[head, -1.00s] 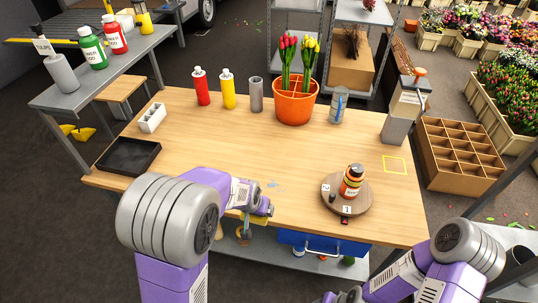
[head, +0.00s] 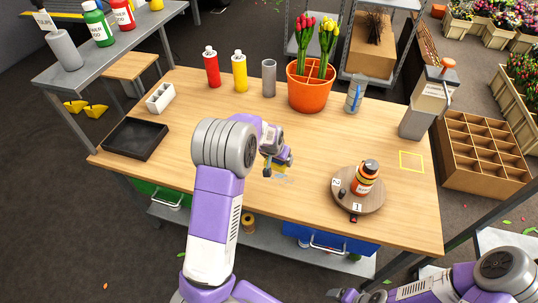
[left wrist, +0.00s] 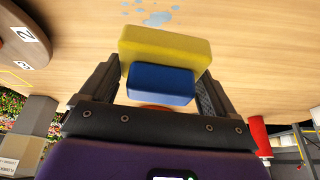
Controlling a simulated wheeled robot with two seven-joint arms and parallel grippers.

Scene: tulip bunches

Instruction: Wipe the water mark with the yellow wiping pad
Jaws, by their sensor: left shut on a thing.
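The yellow wiping pad (left wrist: 165,50) with its blue grip block (left wrist: 160,84) sits between the fingers of my left gripper (left wrist: 158,95), which is shut on it. In the head view my left gripper (head: 277,163) is over the near middle of the table, beside the water mark (head: 281,178). The water mark is a few pale blue blotches, partly hidden by the gripper there. In the left wrist view the water mark (left wrist: 150,14) lies just beyond the pad. I cannot tell whether the pad touches the wood. My right gripper (head: 345,295) is at the bottom edge, its jaws unclear.
A round turntable (head: 345,202) with an orange bottle (head: 366,178) stands right of the water mark. A black tray (head: 134,139) lies at the left. Bottles and an orange tulip pot (head: 309,92) line the back. The wood between is clear.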

